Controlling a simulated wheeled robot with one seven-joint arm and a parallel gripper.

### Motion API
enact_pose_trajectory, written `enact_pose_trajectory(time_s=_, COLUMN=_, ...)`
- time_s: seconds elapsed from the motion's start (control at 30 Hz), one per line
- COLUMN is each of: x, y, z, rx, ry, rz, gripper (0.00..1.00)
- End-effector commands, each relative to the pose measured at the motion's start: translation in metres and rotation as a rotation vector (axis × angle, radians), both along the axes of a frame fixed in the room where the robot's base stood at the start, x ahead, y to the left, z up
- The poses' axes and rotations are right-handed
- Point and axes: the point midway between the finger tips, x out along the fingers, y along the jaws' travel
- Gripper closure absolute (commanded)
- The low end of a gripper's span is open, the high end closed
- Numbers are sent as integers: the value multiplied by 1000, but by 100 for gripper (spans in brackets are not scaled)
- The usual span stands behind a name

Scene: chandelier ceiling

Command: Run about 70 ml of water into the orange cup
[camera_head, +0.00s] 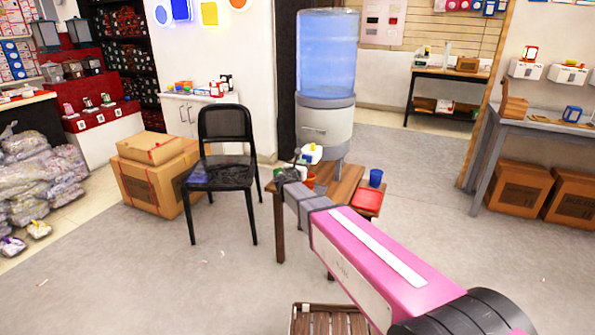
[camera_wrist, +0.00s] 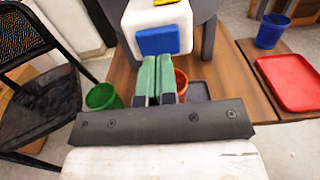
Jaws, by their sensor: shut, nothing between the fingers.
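The orange cup (camera_wrist: 181,80) stands on the wooden table, partly hidden behind my fingertips in the wrist view. A small part of it shows in the head view (camera_head: 310,179). The water dispenser (camera_head: 326,122), with a big blue bottle (camera_head: 327,55), stands at the table's far side. A white block (camera_wrist: 160,14) with a blue front face (camera_wrist: 163,40) and a yellow piece on top sits at the dispenser, just beyond my fingertips. My gripper (camera_wrist: 158,62) is shut and empty, its green fingers together, pointing toward the blue face. I cannot tell whether they touch it.
A green cup (camera_wrist: 103,96) stands left of my fingers. A blue cup (camera_wrist: 271,30) and a red tray (camera_wrist: 291,82) are on the table's right. A dark tray (camera_wrist: 196,92) lies beside the orange cup. A black chair (camera_head: 223,165) stands left of the table (camera_head: 345,182).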

Motion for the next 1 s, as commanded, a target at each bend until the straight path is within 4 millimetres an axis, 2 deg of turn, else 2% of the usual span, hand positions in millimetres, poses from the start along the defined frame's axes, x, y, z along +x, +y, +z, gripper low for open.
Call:
enact_pose_trajectory(time_s=0.03, x=9, y=-2, z=0, rx=0, ry=0, rz=-1, gripper=100)
enact_pose_trajectory(time_s=0.2, x=21, y=-7, z=0, rx=0, ry=1, rz=0, gripper=100)
enact_pose_trajectory(time_s=0.67, x=25, y=-9, z=0, rx=0, ry=0, rz=0, gripper=100)
enact_pose_trajectory(time_s=0.87, x=47, y=-17, z=0, rx=0, ry=0, rz=-2, gripper=100)
enact_pose_trajectory(time_s=1.0, x=49, y=-18, z=0, rx=0, ry=-1, rz=-2, gripper=100)
